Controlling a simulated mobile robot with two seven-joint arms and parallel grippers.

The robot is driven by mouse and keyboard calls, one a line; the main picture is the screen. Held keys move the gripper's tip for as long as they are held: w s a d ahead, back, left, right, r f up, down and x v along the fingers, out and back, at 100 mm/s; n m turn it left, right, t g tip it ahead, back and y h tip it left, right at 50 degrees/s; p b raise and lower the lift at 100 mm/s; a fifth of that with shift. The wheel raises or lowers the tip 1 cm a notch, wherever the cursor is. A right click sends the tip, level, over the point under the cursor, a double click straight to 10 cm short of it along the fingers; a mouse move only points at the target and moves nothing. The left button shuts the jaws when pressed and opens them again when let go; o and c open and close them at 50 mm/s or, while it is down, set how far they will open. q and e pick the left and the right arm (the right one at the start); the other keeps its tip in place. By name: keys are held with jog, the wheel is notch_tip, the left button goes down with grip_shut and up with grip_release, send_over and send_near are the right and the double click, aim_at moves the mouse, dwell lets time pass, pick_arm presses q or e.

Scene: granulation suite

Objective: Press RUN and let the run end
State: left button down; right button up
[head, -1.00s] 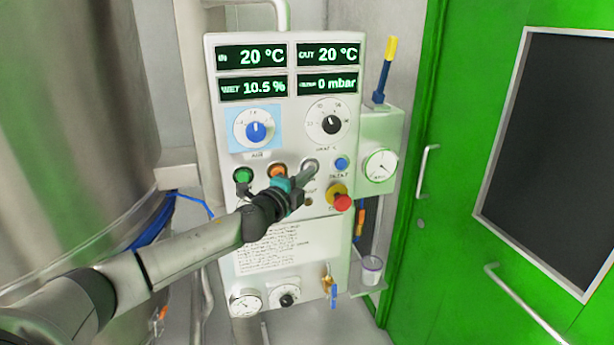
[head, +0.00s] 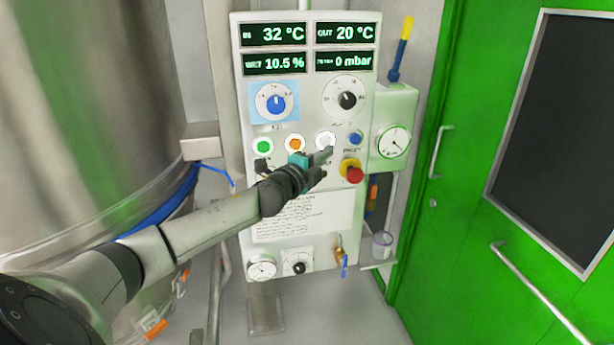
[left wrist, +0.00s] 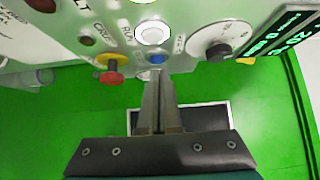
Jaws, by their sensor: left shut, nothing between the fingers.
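The white button (head: 325,141) on the control panel glows bright white. It also glows in the left wrist view (left wrist: 152,33), where lettering beside it seems to read RUN. My left gripper (head: 325,155) is shut and empty, its tips just below this button. In the left wrist view the gripper (left wrist: 158,80) points at the panel near the blue button (left wrist: 157,59); I cannot tell whether it touches. The green button (head: 262,147) and orange button (head: 295,143) look lit. The displays (head: 310,48) read IN 32 °C, OUT 20 °C, WET 10.5 % and 0 mbar. My right gripper is not in view.
A red emergency knob (head: 355,174) on a yellow base sits right of the gripper. Two dials, blue (head: 275,103) and black (head: 347,99), are above the buttons. A steel vessel (head: 90,110) stands left, a green door (head: 470,200) right.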

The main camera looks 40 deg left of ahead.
pick_arm(q)
jog(key=s, duration=0.8)
jog(key=shift+s+f+b, duration=0.2)
jog(key=shift+f+b, duration=0.1)
jog(key=shift+b, duration=0.15)
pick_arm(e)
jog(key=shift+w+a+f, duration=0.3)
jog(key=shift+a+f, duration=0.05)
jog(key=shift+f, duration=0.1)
